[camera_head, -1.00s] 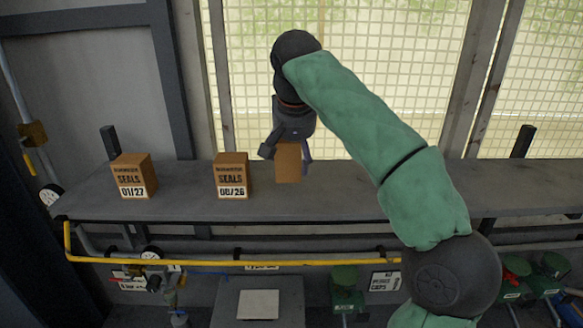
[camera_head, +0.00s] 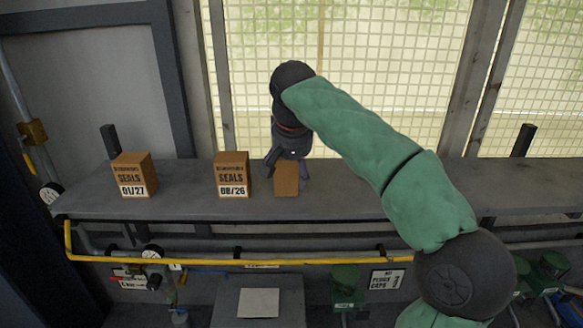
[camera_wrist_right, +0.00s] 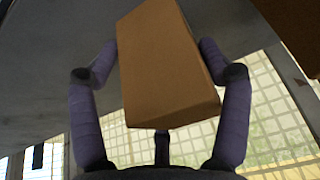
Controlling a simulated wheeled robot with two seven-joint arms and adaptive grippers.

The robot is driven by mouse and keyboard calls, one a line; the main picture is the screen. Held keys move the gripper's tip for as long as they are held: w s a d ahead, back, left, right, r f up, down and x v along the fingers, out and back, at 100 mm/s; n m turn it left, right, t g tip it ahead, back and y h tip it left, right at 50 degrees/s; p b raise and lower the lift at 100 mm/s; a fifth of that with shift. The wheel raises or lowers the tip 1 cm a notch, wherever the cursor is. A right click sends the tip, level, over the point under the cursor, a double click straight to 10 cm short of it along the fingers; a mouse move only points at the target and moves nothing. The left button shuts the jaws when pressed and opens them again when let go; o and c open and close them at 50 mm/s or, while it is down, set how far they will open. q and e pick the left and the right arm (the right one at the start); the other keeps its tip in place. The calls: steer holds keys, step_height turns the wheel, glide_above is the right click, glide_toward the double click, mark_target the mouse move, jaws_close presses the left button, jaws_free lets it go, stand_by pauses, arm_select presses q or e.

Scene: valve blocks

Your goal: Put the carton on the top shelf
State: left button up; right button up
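The plain brown carton (camera_head: 287,179) is at the shelf (camera_head: 345,205), right of two labelled cartons; its base looks level with theirs, and I cannot tell whether it bears fully on the shelf. A third finger shows below the carton. My left gripper is not in view.
Two cartons marked SEALS, one 01/27 (camera_head: 133,176) and one 08/26 (camera_head: 232,176), stand on the shelf to the left. A mesh window (camera_head: 390,60) is behind. A yellow pipe (camera_head: 230,262) runs below the front edge. The shelf is clear to the right.

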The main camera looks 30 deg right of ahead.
steer(key=shift+o, duration=1.3)
steer(key=shift+s, duration=0.1)
steer(key=shift+r, duration=0.2)
steer(key=v, duration=1.2)
steer(key=shift+a, duration=0.1)
